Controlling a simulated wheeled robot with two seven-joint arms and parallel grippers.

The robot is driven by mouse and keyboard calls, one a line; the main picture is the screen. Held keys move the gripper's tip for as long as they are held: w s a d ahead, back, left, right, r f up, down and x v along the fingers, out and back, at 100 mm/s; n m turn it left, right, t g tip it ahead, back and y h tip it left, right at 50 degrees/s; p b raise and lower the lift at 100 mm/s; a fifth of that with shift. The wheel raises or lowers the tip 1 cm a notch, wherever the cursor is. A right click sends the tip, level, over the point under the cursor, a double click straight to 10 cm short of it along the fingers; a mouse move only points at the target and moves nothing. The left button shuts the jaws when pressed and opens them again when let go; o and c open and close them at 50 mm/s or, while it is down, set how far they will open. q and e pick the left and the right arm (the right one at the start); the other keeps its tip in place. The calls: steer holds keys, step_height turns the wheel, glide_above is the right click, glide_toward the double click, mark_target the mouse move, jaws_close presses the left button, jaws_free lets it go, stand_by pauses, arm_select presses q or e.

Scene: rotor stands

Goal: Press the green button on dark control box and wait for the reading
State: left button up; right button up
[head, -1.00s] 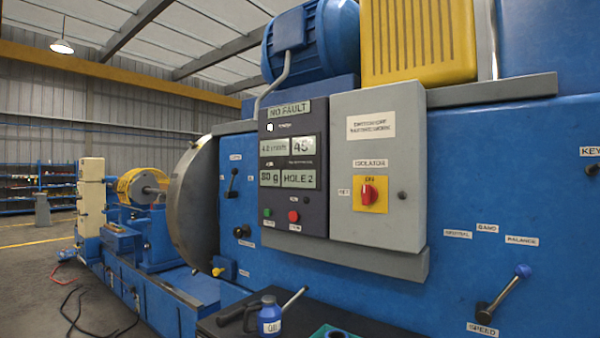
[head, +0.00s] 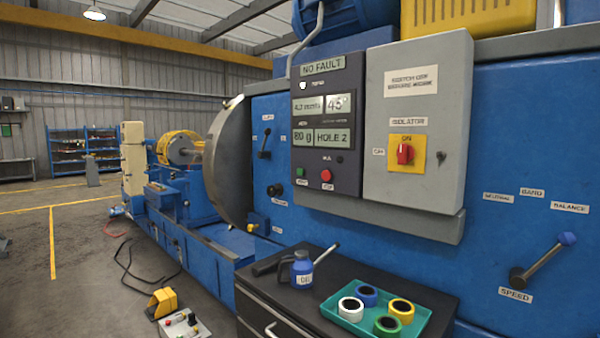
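The dark control box (head: 314,172) is mounted on the blue machine, left of a grey isolator box (head: 420,190). Its green button (head: 300,172) sits low on the panel, left of a red button (head: 326,175). The display (head: 323,120) reads about 4.2 mm/s, 45°, 80 g and HOLE 2; the small text is blurred. A label above reads NO FAULT. Neither of my grippers is in the head view, and nothing touches the green button.
A black-topped cabinet (head: 340,276) stands in front, with an oil bottle (head: 302,268) and a teal tray (head: 345,322) of coloured tape rolls. A yellow foot pedal (head: 161,303), a small button box (head: 183,326) and cables lie on the floor. Open floor is at left.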

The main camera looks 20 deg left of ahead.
arm_select(q)
jaws_close()
stand_by(0.5)
steer(key=shift+a, duration=0.1)
stand_by(1.2)
